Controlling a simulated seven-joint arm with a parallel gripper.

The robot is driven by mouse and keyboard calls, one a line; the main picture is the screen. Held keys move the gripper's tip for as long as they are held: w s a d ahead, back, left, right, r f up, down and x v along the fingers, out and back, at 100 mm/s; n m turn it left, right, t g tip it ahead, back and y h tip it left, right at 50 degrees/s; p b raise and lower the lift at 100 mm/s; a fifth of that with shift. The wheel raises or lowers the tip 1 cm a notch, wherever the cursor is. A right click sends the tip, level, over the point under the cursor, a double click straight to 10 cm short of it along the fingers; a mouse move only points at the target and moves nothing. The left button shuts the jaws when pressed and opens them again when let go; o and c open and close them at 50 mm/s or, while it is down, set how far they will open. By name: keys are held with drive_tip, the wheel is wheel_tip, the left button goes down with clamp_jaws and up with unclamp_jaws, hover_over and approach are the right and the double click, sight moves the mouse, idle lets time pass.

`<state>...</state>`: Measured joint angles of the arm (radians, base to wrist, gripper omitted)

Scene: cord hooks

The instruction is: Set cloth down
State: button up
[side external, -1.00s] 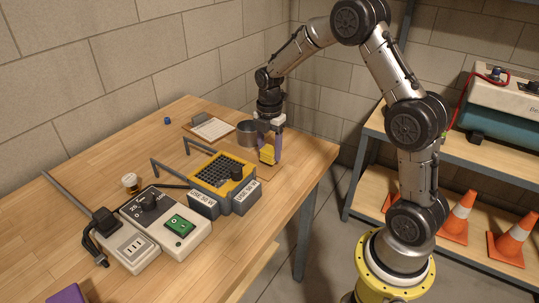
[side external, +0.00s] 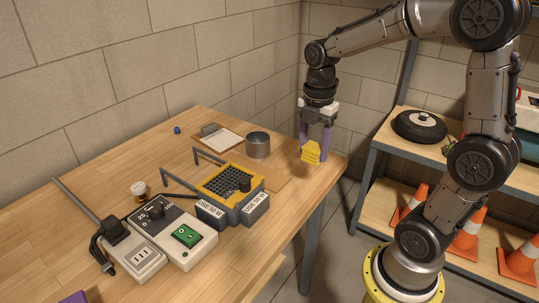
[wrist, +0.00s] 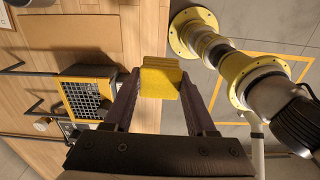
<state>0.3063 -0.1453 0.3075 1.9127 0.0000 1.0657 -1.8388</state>
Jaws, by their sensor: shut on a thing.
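The yellow folded cloth (side external: 312,153) is between the two purple fingers of my gripper (side external: 316,143), which is shut on it. In the side external view it appears at the table's far right end, to the right of the metal cup. In the wrist view the cloth (wrist: 161,78) sits between the fingertips of my gripper (wrist: 160,88), over the line of the table edge, with floor showing to its right. I cannot tell its exact height above the wooden table (side external: 110,160).
A metal cup (side external: 258,145) and a clipboard (side external: 218,138) stand left of the gripper. A yellow-framed grid station (side external: 228,186) with "USE 50 W" labels and bent metal rods is nearer. A control box (side external: 170,232) and a power strip (side external: 130,256) lie front left.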

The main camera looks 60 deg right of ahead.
drive_tip(key=w+r, duration=0.1)
drive_tip(key=w, duration=1.2)
drive_tip(key=w+f, duration=0.3)
drive_tip(key=w, duration=0.2)
drive_tip(key=w+d+f, duration=0.1)
drive_tip(key=w+f, duration=0.3)
drive_tip(key=w, duration=0.1)
drive_tip(key=w+f, duration=0.3)
drive_tip(key=w, duration=0.1)
drive_tip(key=shift+w+d+f, duration=0.25)
drive_tip(key=shift+w+d, duration=0.1)
drive_tip(key=shift+w, duration=0.05)
drive_tip(key=shift+w+d+f, duration=0.1)
drive_tip(key=shift+w+f, duration=0.35)
drive_tip(key=shift+f, duration=0.05)
drive_tip(key=shift+w+f, duration=0.1)
drive_tip(key=shift+f, duration=1.55)
